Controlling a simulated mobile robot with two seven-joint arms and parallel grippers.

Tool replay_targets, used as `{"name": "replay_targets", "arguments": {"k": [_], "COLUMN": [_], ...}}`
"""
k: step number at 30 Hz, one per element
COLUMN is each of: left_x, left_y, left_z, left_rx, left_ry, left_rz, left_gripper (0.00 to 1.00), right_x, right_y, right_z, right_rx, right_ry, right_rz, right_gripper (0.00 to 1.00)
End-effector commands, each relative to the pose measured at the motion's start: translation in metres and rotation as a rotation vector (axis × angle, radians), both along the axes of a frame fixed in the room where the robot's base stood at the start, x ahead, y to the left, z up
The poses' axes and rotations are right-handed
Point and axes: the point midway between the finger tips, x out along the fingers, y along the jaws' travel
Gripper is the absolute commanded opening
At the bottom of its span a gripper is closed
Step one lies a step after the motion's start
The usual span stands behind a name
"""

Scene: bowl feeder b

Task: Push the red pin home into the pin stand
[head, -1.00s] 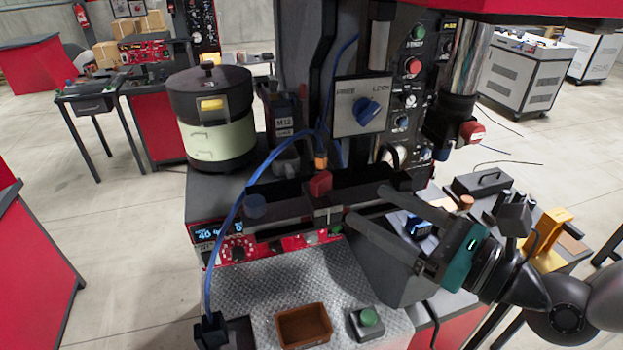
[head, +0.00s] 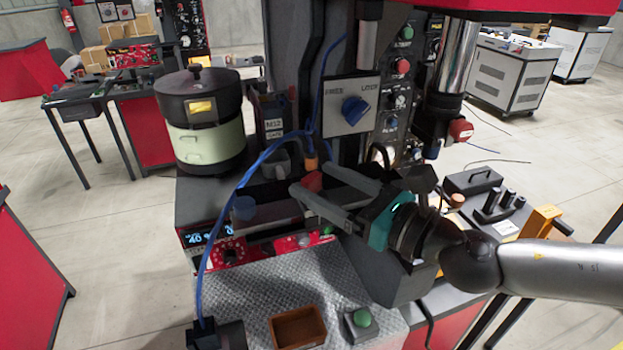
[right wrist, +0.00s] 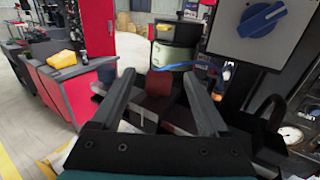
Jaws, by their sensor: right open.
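The red pin (head: 313,181) stands on the dark fixture at the front of the machine, and its red head also shows between my fingers in the right wrist view (right wrist: 158,84). My right gripper (head: 309,179) comes in from the right, open, with its two long grey fingers on either side of the red head. I cannot tell whether either finger touches it. The pin stand under the head is mostly hidden by the near finger, so the pin's depth in it cannot be seen. My left gripper is not in view.
A blue cable (head: 222,222) arcs down the left side. The selector panel (head: 349,104) stands behind. A brown tray (head: 298,327) and a green button box (head: 361,319) sit on the front plate.

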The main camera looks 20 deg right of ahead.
Motion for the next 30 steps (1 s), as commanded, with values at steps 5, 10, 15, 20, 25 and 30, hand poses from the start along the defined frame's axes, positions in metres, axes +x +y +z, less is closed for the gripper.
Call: {"name": "replay_targets", "arguments": {"k": [5, 10, 15, 20, 25, 30], "left_x": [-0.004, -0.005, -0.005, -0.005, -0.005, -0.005], "left_y": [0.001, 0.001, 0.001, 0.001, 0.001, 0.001], "left_z": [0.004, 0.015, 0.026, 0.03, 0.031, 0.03], "left_rx": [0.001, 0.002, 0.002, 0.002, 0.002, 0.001], "left_ry": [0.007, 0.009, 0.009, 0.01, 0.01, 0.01], "left_rz": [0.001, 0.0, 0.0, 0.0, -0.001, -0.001], "left_gripper": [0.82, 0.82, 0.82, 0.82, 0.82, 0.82], "right_x": [0.004, 0.016, 0.033, 0.043, 0.046, 0.046], "right_y": [0.003, 0.011, 0.021, 0.028, 0.03, 0.029], "right_z": [0.0, 0.002, 0.0, -0.002, -0.004, -0.004], "right_rx": [0.001, 0.005, 0.004, 0.001, -0.001, -0.001], "right_ry": [0.0, 0.0, -0.001, 0.0, 0.0, 0.0], "right_rz": [0.002, 0.001, 0.002, 0.001, 0.002, 0.002], "right_gripper": [0.78, 0.78, 0.78, 0.78, 0.78, 0.74]}}
